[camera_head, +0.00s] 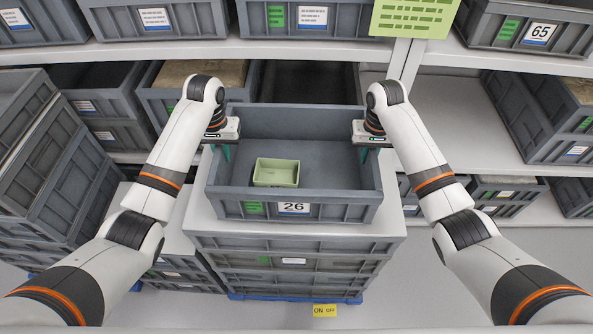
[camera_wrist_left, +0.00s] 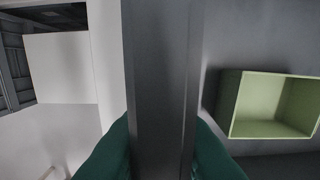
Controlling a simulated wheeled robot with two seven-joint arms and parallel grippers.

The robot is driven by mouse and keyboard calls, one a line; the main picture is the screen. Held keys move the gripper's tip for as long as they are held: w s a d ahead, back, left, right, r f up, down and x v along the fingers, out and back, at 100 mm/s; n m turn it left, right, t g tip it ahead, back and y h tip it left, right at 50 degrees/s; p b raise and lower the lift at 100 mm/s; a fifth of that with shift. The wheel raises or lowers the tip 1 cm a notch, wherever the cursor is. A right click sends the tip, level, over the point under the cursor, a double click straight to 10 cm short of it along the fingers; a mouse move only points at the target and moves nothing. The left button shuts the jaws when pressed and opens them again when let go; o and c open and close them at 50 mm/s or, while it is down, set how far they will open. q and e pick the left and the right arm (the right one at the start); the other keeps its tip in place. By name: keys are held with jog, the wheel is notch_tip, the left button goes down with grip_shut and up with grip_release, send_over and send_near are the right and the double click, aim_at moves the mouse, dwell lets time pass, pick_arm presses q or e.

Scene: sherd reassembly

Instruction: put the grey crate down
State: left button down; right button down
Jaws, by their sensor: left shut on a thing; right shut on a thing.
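The grey crate (camera_head: 345,210), marked 26, is upright above the white top (camera_head: 290,240) of a crate stack in the head view. I cannot tell if its base touches that top. My left gripper (camera_head: 226,150) is shut on the crate's left wall, and my right gripper (camera_head: 363,154) is shut on its right wall. In the left wrist view the grey wall (camera_wrist_left: 162,75) runs between the green fingers (camera_wrist_left: 162,150). A small light-green tray (camera_head: 276,173) lies inside the crate; it also shows in the left wrist view (camera_wrist_left: 268,105).
Behind stands a shelf (camera_head: 440,100) with grey crates on several levels. Another stack of grey crates (camera_head: 60,170) rises close on the left. A green sign (camera_head: 415,18) hangs at the top. The floor (camera_head: 470,265) at right is clear.

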pick_arm(q)
jog(key=shift+a+f, duration=0.1)
jog(key=shift+f, duration=0.4)
pick_arm(e)
jog(key=shift+d+f, duration=0.1)
jog(key=shift+f, duration=0.4)
pick_arm(q)
jog(key=c, duration=1.8)
grip_release()
jog(key=shift+f, duration=0.2)
pick_arm(e)
jog(key=c, duration=1.8)
grip_release()
jog(key=shift+f, duration=0.25)
pick_arm(q)
jog(key=o, duration=0.4)
jog(key=shift+r, duration=0.1)
pick_arm(e)
jog(key=o, duration=0.4)
jog(key=shift+r, duration=0.15)
pick_arm(q)
jog(key=shift+o, duration=0.2)
pick_arm(e)
jog(key=shift+o, duration=0.2)
